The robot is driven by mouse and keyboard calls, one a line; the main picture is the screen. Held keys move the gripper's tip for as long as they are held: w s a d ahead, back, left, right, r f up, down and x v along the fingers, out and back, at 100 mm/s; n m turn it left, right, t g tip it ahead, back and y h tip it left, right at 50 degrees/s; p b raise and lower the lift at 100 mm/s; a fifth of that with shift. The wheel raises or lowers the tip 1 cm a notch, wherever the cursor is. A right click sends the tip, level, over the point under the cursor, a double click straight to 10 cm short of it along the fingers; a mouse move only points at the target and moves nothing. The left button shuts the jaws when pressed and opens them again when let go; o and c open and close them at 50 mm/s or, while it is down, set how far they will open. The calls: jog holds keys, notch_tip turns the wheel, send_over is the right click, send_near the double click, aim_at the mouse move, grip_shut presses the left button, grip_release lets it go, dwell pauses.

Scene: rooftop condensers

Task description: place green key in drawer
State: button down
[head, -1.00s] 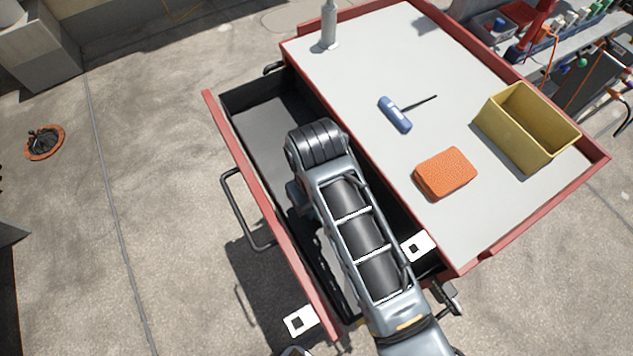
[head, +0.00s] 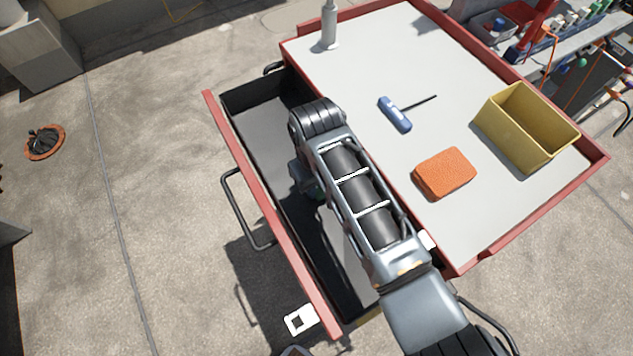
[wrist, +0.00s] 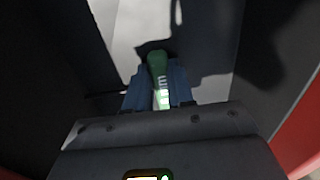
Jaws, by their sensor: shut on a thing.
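The green key (wrist: 156,66) shows in the wrist view between the blue fingers of my gripper (wrist: 158,88), which is shut on it. The key points away from the palm, over the grey floor of the drawer. In the head view the drawer (head: 262,118) is pulled open on the left side of the red cart, and my gripper (head: 308,182) hangs down into its opening, mostly hidden by my arm. I cannot tell whether the key touches the drawer floor. The drawer floor that shows is bare.
The cart top (head: 370,60) holds a blue-handled tool (head: 396,114), an orange sponge (head: 444,173), a yellow bin (head: 520,128) and a grey bottle-like object (head: 329,28). The drawer's red front (head: 268,205) and the cart edge flank my arm.

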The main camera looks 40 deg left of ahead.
jog(key=c, duration=1)
grip_release()
notch_tip(320, 180, up, 12)
jog(key=shift+r, duration=0.15)
